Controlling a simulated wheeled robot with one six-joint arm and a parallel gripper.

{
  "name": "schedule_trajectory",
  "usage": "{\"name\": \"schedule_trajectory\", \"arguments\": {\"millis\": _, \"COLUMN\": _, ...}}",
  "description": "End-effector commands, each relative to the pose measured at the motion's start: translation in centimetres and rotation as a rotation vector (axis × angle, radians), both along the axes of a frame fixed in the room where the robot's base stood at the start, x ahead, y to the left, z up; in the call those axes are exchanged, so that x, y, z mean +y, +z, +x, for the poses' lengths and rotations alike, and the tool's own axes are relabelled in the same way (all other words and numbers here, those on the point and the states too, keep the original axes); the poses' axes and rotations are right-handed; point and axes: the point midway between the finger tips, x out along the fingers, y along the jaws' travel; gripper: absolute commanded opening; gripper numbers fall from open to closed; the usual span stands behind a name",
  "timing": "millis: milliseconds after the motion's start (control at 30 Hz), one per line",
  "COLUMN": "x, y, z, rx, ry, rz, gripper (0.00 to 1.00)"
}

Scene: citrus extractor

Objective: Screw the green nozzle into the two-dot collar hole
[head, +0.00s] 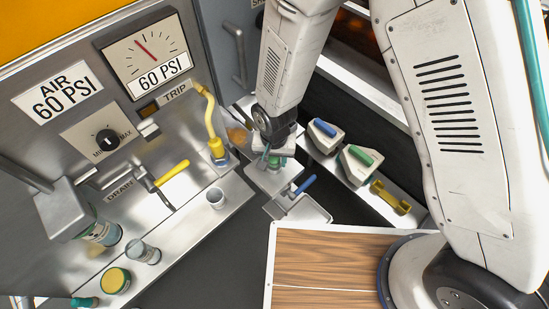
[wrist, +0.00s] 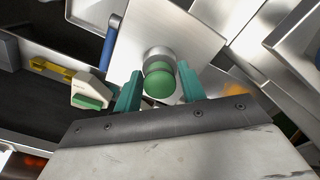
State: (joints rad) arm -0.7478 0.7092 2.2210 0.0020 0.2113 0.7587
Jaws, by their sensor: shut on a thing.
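The green nozzle (wrist: 160,85) shows in the wrist view as a rounded green end between the two teal fingers of my gripper (wrist: 159,88). My gripper is shut on it. Just beyond it is a grey metal ring-like collar (wrist: 158,54) on a bright metal plate; I cannot tell how deep the nozzle sits in it, and no dots are visible. In the head view my gripper (head: 266,160) points down over the metal block (head: 270,182), and its wrist hides most of the nozzle and collar.
A blue-handled part (head: 303,186) stands close in front of my gripper. To the right are a blue-topped block (head: 325,131), a green-topped block (head: 358,160) and a yellow bracket (head: 390,198). To the left, a yellow bent pipe (head: 213,125) and a small cup (head: 216,197) stand on the ledge.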

Motion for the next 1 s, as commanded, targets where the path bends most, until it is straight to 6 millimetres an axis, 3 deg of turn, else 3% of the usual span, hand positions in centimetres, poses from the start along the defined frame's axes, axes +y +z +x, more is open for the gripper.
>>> {"name": "schedule_trajectory", "arguments": {"millis": 800, "x": -0.03, "y": -0.04, "z": -0.02, "rx": 0.001, "ry": -0.206, "rz": 0.0, "gripper": 0.24}}
{"name": "schedule_trajectory", "arguments": {"millis": 1000, "x": -0.05, "y": -0.05, "z": -0.02, "rx": 0.001, "ry": -0.339, "rz": 0.0, "gripper": 0.24}}
